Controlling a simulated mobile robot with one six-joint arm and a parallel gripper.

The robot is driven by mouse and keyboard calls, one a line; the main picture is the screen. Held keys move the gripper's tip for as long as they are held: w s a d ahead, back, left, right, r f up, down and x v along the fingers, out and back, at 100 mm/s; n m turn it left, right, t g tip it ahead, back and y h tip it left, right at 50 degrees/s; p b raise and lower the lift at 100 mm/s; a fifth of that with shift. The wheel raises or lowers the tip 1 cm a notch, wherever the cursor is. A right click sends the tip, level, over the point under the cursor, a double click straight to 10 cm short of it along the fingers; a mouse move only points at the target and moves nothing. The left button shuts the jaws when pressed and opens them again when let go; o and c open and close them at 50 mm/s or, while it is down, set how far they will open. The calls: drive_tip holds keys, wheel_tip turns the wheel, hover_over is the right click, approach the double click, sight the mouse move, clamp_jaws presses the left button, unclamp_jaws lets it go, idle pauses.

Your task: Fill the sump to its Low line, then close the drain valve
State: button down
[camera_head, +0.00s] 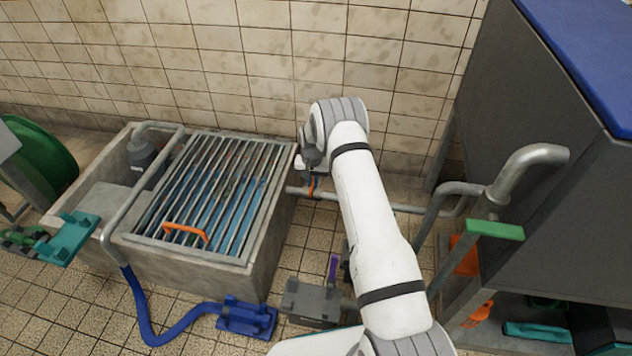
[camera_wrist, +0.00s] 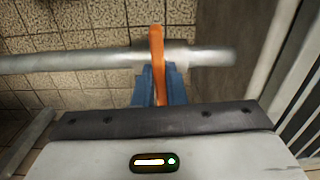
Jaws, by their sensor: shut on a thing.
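The concrete sump (camera_head: 215,250) stands against the wall under a metal grate (camera_head: 205,195) with an orange handle (camera_head: 186,232). Blue shows between the bars; I cannot read the water level or make out a Low line. A grey pipe (camera_head: 405,208) runs right from the sump's side and crosses the wrist view (camera_wrist: 70,60). An orange valve lever (camera_wrist: 157,50) stands across this pipe in the wrist view. My gripper (camera_wrist: 160,88) is shut on the lever, its blue fingers on either side. In the head view my gripper (camera_head: 312,182) is partly hidden by my wrist.
A blue hose (camera_head: 150,325) runs from the sump's front pipe to a blue floor fitting (camera_head: 245,318). A grey block (camera_head: 312,300) sits on the floor. A large dark cabinet (camera_head: 545,200) with pipes and a green handle (camera_head: 494,230) fills the right. A green reel (camera_head: 40,160) stands left.

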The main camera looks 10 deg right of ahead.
drive_tip(key=shift+d+n, duration=0.15)
drive_tip(key=shift+n, duration=1.45)
drive_tip(key=c, duration=1.5)
unclamp_jaws()
wheel_tip(320, 180, up, 8)
drive_tip(key=shift+f+p, duration=0.1)
drive_tip(key=shift+p, duration=1.1)
